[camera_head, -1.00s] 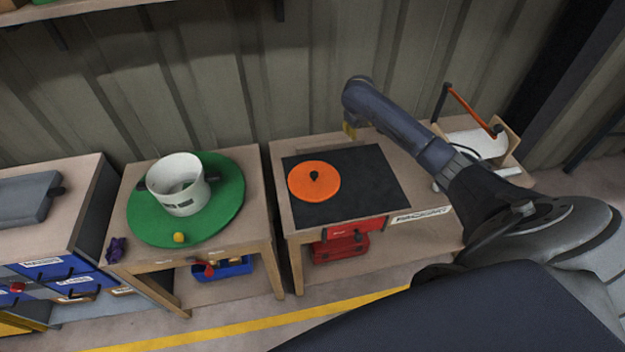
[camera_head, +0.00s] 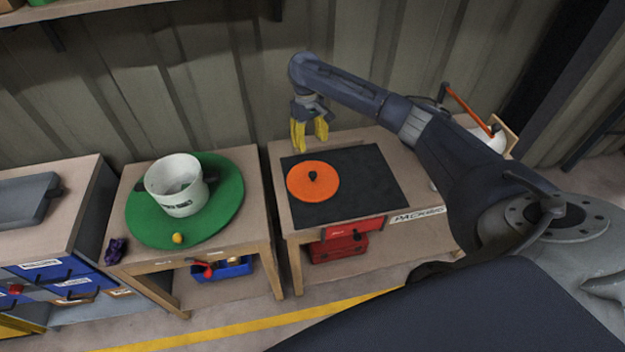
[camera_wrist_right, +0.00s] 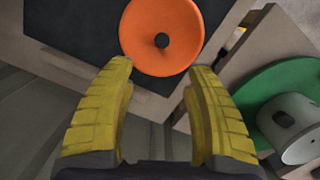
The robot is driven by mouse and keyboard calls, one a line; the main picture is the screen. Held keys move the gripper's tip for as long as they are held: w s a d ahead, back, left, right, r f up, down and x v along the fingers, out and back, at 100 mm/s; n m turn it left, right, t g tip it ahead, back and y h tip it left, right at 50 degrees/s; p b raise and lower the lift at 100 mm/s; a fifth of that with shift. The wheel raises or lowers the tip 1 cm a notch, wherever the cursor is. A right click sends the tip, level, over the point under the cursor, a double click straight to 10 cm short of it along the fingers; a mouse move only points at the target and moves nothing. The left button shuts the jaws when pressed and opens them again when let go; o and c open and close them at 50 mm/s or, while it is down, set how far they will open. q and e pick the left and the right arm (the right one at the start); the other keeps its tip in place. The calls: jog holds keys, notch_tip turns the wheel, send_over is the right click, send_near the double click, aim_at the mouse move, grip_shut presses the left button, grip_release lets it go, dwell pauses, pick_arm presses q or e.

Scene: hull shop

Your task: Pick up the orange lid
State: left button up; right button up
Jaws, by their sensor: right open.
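The orange lid (camera_head: 304,186) is a round disc with a dark knob at its centre. It lies flat on the black mat (camera_head: 366,184) on the right-hand table. My right gripper (camera_head: 309,143) is open and empty, above the back of that table, behind the lid and apart from it. In the right wrist view the lid (camera_wrist_right: 142,38) shows beyond the two yellow fingertips (camera_wrist_right: 154,78), with its knob roughly centred between them. My left gripper is not in view.
A white pot (camera_head: 164,199) stands on a green round mat (camera_head: 226,211) on the table to the left, near a small yellow ball (camera_head: 178,239) and a purple object (camera_head: 117,250). A rack with an orange bar (camera_head: 468,108) stands at the back right.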

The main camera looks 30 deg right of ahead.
aim_at(313, 173)
jog(key=f, duration=0.6)
jog(key=s+f, duration=0.1)
jog(key=f, duration=0.3)
jog(key=shift+s, duration=0.1)
jog(key=shift+s+a+f, duration=0.1)
jog(key=shift+s+f, duration=0.05)
jog(key=shift+f, duration=1.2)
jog(key=shift+s+a+f, duration=0.1)
jog(key=shift+s+f, duration=0.05)
jog(key=shift+f, duration=1.15)
jog(key=shift+c, duration=0.2)
grip_shut()
